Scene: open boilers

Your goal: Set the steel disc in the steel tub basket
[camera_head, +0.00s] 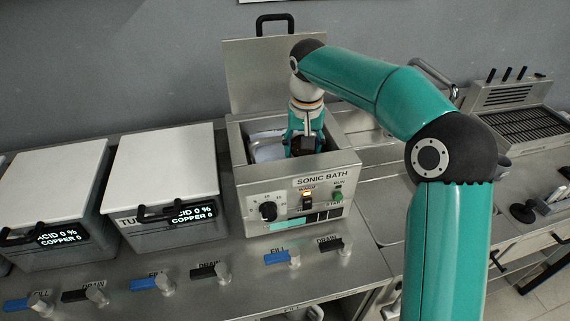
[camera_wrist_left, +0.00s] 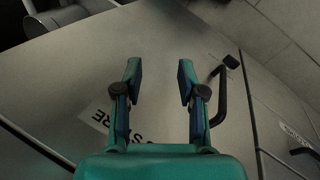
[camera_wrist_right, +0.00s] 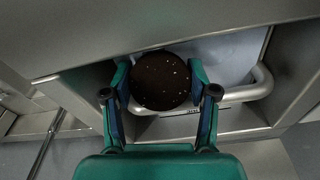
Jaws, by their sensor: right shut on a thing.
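The steel disc (camera_wrist_right: 160,82) looks dark brown with pale specks in the right wrist view. My right gripper (camera_wrist_right: 160,72) is shut on it, with a finger on either side. In the head view this gripper (camera_head: 303,140) points down into the open sonic bath (camera_head: 240,160), and the disc shows as a dark patch. The steel tub basket (camera_wrist_right: 262,85) has a rounded rim and a pale inside; it also shows in the head view (camera_head: 268,150). The disc overlaps its rim; I cannot tell if they touch. My left gripper (camera_wrist_left: 158,75) is open and empty in the left wrist view.
The bath's raised lid (camera_head: 262,75) stands behind it. Blue and black valve handles (camera_head: 280,257) line the front counter. A sink and a grill-like unit (camera_head: 515,125) are at the right. A cabinet handle (camera_wrist_left: 222,100) is near my left gripper.

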